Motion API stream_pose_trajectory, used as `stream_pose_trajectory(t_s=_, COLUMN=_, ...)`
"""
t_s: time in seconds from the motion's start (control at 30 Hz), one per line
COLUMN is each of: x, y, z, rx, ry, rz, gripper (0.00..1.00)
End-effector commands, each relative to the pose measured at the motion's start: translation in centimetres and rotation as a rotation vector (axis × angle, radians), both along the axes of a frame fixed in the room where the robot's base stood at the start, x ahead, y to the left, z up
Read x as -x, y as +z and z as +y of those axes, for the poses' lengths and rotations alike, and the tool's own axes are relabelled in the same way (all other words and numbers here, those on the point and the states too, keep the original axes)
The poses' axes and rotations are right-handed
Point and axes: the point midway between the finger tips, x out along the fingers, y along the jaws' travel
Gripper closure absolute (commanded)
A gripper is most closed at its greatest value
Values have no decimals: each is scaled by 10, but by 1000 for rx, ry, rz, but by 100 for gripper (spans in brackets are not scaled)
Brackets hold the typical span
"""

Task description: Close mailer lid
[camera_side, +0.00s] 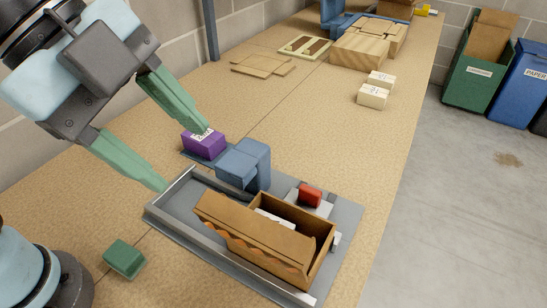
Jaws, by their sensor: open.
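The brown cardboard mailer (322,248) sits in the grey metal fixture tray (180,208) at the lower middle of the side view. Its top is open, and a white item (273,217) shows partly inside. A long cardboard panel, which looks like the lid (252,232), stands along the near side with a wavy orange lower edge; its exact hinge line is hard to tell. My gripper (184,158) is open, its two green fingers spread wide with nothing between them. It is up and to the left of the mailer, apart from it.
A blue block-shaped fixture (243,165) and a purple labelled box (203,144) stand behind the tray. A red block (310,195) is beside the mailer's far side. A green block (124,259) lies at lower left. White boxes (373,96) and wooden pieces lie farther back; bench between is clear.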

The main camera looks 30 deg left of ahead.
Motion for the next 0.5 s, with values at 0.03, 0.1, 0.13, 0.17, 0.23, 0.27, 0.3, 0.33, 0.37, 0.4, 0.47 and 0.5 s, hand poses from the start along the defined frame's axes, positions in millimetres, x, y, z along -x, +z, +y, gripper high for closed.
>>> stream_pose_trajectory(t_s=0.03, x=5, y=3, z=-3, rx=-6, ry=-31, rz=-3, gripper=43)
stream_pose_trajectory(t_s=0.1, x=8, y=4, z=-5, rx=-10, ry=-50, rz=-6, gripper=43)
stream_pose_trajectory(t_s=0.13, x=8, y=3, z=-5, rx=-11, ry=-54, rz=-6, gripper=43)
stream_pose_trajectory(t_s=0.17, x=7, y=2, z=-6, rx=-11, ry=-55, rz=-7, gripper=43)
stream_pose_trajectory(t_s=0.23, x=5, y=-3, z=-8, rx=-11, ry=-54, rz=-6, gripper=43)
stream_pose_trajectory(t_s=0.27, x=4, y=-5, z=-9, rx=-11, ry=-53, rz=-6, gripper=43)
stream_pose_trajectory(t_s=0.3, x=3, y=-9, z=-11, rx=-11, ry=-52, rz=-6, gripper=43)
stream_pose_trajectory(t_s=0.33, x=2, y=-13, z=-12, rx=-11, ry=-52, rz=-7, gripper=43)
stream_pose_trajectory(t_s=0.37, x=1, y=-16, z=-13, rx=-11, ry=-52, rz=-7, gripper=43)
stream_pose_trajectory(t_s=0.4, x=-1, y=-21, z=-16, rx=-10, ry=-51, rz=-6, gripper=43)
stream_pose_trajectory(t_s=0.47, x=-4, y=-29, z=-19, rx=-10, ry=-51, rz=-6, gripper=43)
stream_pose_trajectory(t_s=0.5, x=-5, y=-34, z=-21, rx=-10, ry=-50, rz=-6, gripper=43)
